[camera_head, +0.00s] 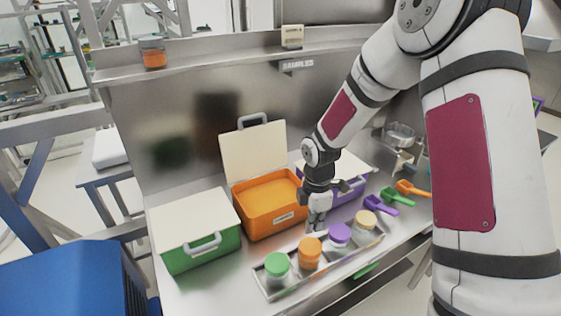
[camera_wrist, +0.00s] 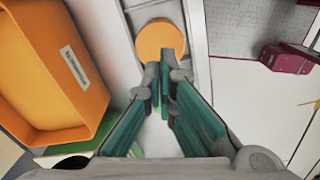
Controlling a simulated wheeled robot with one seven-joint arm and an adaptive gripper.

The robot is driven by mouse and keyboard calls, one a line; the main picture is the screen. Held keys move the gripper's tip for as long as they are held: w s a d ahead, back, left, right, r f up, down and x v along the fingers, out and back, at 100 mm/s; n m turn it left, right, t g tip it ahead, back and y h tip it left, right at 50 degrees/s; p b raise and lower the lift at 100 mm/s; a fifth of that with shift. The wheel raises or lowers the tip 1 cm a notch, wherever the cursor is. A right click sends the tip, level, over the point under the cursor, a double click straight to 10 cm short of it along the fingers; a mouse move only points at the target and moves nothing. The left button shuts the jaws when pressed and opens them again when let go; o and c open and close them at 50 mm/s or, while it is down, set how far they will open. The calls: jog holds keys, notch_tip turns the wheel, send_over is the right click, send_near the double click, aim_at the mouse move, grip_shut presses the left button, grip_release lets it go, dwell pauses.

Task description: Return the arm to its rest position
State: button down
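My gripper (camera_head: 318,222) hangs low over the bench, between the open orange bin (camera_head: 270,205) and the row of jars. In the wrist view the fingers of my gripper (camera_wrist: 164,75) come together at the tips, and I see nothing held between them. My arm reaches down from the upper right, bent at the elbow, so it is extended over the bench. The jar with the orange lid (camera_wrist: 160,40) lies just beyond the fingertips in the wrist view. The orange bin also shows at the left there (camera_wrist: 45,100).
A tray (camera_head: 268,286) holds jars with green (camera_head: 277,265), orange (camera_head: 310,247), purple (camera_head: 340,233) and tan (camera_head: 366,219) lids. A green bin (camera_head: 205,250) with a white lid stands left; a purple bin (camera_head: 350,193) stands right. Scoops (camera_head: 397,197) lie at the right. A shelf (camera_head: 230,60) runs behind.

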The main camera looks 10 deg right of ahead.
jog(key=s+d+r+m+t+h+b, duration=0.15)
jog(key=r+m, duration=0.25)
jog(key=r, duration=0.5)
jog(key=s+r+m+t+b, duration=0.1)
jog(key=s+r+m, duration=0.25)
jog(key=r, duration=0.45)
jog(key=s+a+r+m+t+y+b, duration=0.1)
jog(key=s+r+m+t+b, duration=0.1)
jog(key=s+r+m, duration=0.6)
jog(key=shift+s+a+r+m+t, duration=0.25)
jog(key=shift+s+m+t, duration=0.3)
jog(key=shift+s+m, duration=1.5)
jog(key=shift+s+n+y, duration=0.25)
jog(key=shift+s+n, duration=0.25)
